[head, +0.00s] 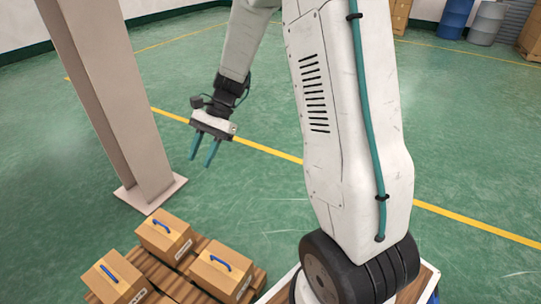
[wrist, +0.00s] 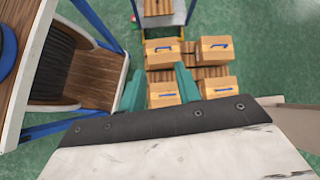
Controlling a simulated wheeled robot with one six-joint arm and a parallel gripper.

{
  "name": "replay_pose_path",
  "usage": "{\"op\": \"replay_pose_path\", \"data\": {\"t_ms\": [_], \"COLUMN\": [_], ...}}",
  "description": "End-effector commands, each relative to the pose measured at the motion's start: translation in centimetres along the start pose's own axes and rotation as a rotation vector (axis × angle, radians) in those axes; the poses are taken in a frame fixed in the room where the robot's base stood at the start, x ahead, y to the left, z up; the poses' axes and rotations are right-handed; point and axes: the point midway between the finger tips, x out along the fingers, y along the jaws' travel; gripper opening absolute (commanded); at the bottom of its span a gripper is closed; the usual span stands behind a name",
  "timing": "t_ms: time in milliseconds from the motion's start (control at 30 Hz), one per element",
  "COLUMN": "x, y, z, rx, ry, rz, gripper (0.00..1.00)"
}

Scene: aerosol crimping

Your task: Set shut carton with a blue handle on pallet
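Several shut tan cartons with blue handles stand upright on a wooden pallet (head: 179,288). In the head view I see a back carton (head: 164,236), a left carton (head: 114,279) and a right carton (head: 222,272). The wrist view shows the pallet (wrist: 190,74) with cartons at its corners, among them a far-right carton (wrist: 214,50) and a near-left carton (wrist: 163,96), partly hidden by my finger. My gripper (head: 200,161) is open and empty, its teal fingers (wrist: 160,82) apart, high above the floor and beyond the pallet in the head view.
A beige pillar (head: 110,95) with a square foot rises behind the pallet. The green floor between is clear.

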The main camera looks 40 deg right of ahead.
Motion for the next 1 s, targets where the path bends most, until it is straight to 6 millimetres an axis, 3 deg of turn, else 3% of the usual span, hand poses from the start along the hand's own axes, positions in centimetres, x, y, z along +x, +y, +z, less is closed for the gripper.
{"op": "replay_pose_path", "data": {"t_ms": [33,200,500,800,1000], "x": [-1.0,-3.2,-5.7,-6.8,-7.0], "y": [0.8,4.4,12.5,19.7,21.4], "z": [2.4,8.4,15.8,18.5,18.6], "rx": [-0.079,-0.326,-0.733,-1.031,-1.095], "ry": [0.040,0.164,0.395,0.600,0.651], "rz": [0.022,0.115,0.291,0.451,0.495], "gripper": [0.33,0.33,0.33,0.33,0.33]}}
